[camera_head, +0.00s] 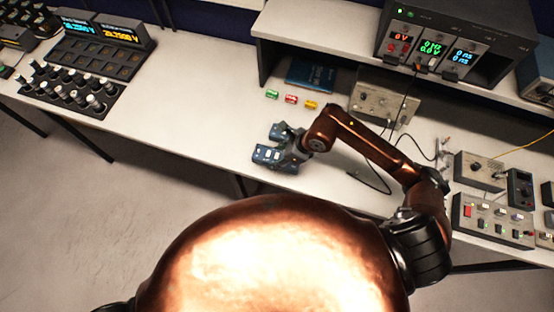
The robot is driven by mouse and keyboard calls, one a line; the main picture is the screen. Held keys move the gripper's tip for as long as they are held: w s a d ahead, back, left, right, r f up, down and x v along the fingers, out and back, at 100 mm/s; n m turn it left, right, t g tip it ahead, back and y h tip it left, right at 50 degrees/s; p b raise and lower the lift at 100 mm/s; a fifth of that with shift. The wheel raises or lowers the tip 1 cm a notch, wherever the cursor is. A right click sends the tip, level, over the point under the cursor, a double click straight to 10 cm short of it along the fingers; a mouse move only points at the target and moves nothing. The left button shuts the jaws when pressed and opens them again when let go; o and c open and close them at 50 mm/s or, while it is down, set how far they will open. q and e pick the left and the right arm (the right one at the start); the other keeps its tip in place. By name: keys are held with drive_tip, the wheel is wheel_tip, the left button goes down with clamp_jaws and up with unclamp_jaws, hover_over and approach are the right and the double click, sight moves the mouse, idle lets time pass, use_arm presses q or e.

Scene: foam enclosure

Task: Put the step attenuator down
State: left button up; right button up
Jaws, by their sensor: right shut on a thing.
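The step attenuator (267,154), a small blue box with pale marks on its face, is at the front edge of the bench, left of the middle. My right gripper (281,146) reaches in from the right and is shut on it. The gripper's dark fingers hide part of the box. Whether its underside touches the bench top cannot be told from this view. My left gripper is not in view.
Green, red and yellow small blocks (291,99) lie behind the gripper. A beige instrument (384,103) stands behind my right arm, with cables beside it. A switch box (492,220) is at the right. The bench top (200,110) left of the gripper is clear.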

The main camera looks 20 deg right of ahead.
wheel_tip(320, 180, down, 3)
drive_tip(key=shift+r, duration=0.1)
drive_tip(key=o, duration=1.6)
drive_tip(key=v, duration=1.2)
